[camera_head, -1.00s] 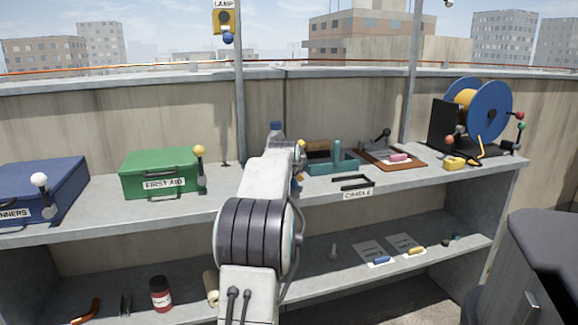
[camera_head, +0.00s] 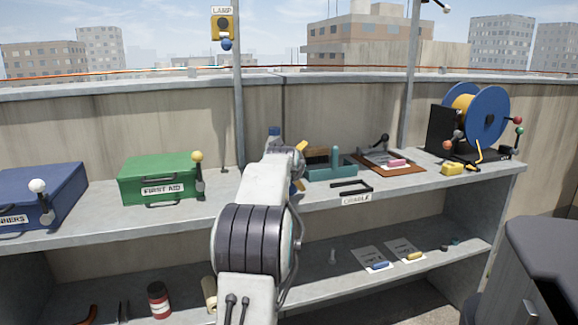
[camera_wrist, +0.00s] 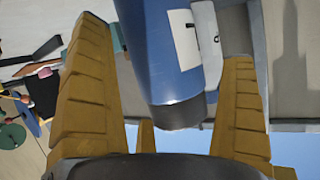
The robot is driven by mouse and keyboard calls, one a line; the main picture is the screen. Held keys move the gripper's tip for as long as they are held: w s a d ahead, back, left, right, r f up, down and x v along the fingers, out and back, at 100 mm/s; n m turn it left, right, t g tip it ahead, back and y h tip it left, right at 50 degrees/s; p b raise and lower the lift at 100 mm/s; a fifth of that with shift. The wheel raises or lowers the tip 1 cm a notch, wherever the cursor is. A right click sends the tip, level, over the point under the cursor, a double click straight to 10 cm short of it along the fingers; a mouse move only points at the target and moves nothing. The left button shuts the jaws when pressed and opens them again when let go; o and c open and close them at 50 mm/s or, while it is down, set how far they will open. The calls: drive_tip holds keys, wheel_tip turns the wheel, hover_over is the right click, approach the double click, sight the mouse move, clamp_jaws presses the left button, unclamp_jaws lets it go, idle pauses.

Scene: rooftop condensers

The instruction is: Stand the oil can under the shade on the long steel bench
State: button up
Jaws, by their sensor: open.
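A blue can with a white label and a dark end (camera_wrist: 165,50), which I take for the oil can, fills the middle of the wrist view. My gripper (camera_wrist: 164,40) is open, with one yellow finger on each side of it. A gap shows on the right; contact on the left is unclear. In the head view a blue top (camera_head: 274,131) shows behind my arm, which hides the rest. The long steel bench (camera_head: 100,214) runs across the view along the wall. I cannot make out a shade.
On the bench stand a blue case (camera_head: 45,192), a green first aid box (camera_head: 160,185), a teal tray (camera_head: 330,172), a black cradle bracket (camera_head: 352,187), a brown tray (camera_head: 405,170) and a cable reel (camera_head: 480,115). A lower shelf (camera_head: 330,280) holds small items. A lamp post rises behind.

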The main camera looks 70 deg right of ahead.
drive_tip(key=p+v, duration=0.5)
drive_tip(key=v, duration=0.7)
drive_tip(key=shift+p, duration=0.4)
drive_tip(key=shift+f, duration=0.1)
drive_tip(key=w+a+f+n+t+y, duration=0.3)
drive_tip(key=w+a+f+n+y, duration=0.1)
drive_tip(key=w+a, duration=0.9)
drive_tip(key=w+a+f+n+y, duration=0.2)
drive_tip(key=a+f, duration=0.1)
drive_tip(key=a, duration=0.6)
drive_tip(key=w+a+f+n+y, duration=0.2)
drive_tip(key=w+a+f+y, duration=0.1)
drive_tip(key=a, duration=0.7)
drive_tip(key=s+a+f+n+g+y, duration=0.1)
drive_tip(key=s+a+f+n, duration=0.1)
drive_tip(key=s+a, duration=0.2)
drive_tip(key=s+a+f+n+g+y, duration=0.1)
drive_tip(key=s+a+f+n, duration=0.2)
drive_tip(key=a, duration=0.7)
drive_tip(key=s+a+f+n+g+y, duration=0.1)
drive_tip(key=s+a+f+n+y, duration=0.1)
drive_tip(key=s+a, duration=0.3)
drive_tip(key=a+f, duration=0.1)
drive_tip(key=a, duration=0.2)
drive_tip(key=shift+s+f+g, duration=0.25)
drive_tip(key=shift+s+g, duration=0.05)
drive_tip(key=shift+s, duration=0.1)
